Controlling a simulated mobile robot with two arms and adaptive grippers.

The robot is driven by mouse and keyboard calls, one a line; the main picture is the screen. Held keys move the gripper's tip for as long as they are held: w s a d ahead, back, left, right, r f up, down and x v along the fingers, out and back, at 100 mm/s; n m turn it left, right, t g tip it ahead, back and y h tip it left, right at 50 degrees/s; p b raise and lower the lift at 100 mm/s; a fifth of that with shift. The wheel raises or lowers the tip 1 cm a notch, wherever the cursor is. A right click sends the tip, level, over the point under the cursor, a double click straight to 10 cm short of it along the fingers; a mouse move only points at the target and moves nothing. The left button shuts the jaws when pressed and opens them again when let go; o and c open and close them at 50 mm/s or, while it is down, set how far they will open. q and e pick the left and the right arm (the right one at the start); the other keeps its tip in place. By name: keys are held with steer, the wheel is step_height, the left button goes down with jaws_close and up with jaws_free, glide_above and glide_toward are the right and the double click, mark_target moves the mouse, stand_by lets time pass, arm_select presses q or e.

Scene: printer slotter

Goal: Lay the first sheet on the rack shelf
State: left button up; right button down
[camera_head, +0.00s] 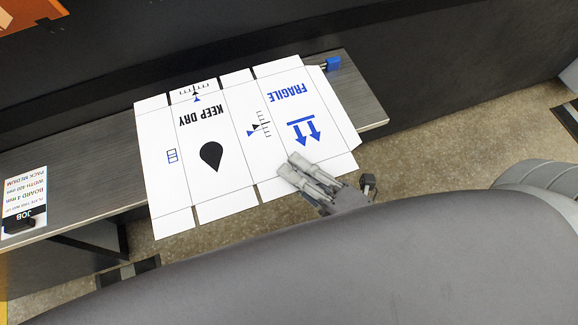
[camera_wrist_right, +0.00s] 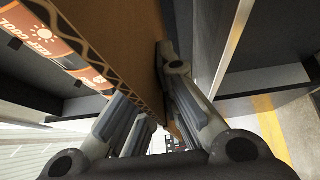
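The sheet (camera_head: 235,185) is a flat white die-cut board with black and blue print, including KEEP DRY and FRAGILE. It spans a long grey wood-grain surface (camera_head: 362,92) and overhangs its front edge; I cannot tell whether it touches that surface. My right gripper (camera_head: 302,172) is at the sheet's front edge, with finger parts over the white face. In the right wrist view my gripper (camera_wrist_right: 160,115) has fingers on both sides of a brown board face (camera_wrist_right: 135,35) with a corrugated edge, and is shut on it. My left gripper is not in view. I cannot identify the rack shelf for certain.
A blue item (camera_head: 333,63) with dark prongs lies behind the sheet's right corner. A dark wall-like structure (camera_head: 250,35) runs along the back.

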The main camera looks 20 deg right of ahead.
steer(key=w+f, duration=0.4)
steer(key=f, duration=0.1)
steer(key=shift+w+f, duration=0.1)
steer(key=f, duration=0.1)
steer(key=f+b, duration=0.1)
steer(key=f, duration=0.1)
steer(key=shift+w+f, duration=0.3)
steer(key=shift+f, duration=0.05)
steer(key=shift+d, duration=0.1)
steer(key=shift+f+b, duration=0.2)
steer(key=shift+b, duration=0.1)
steer(key=c, duration=1.6)
jaws_free()
steer(key=shift+c, duration=0.2)
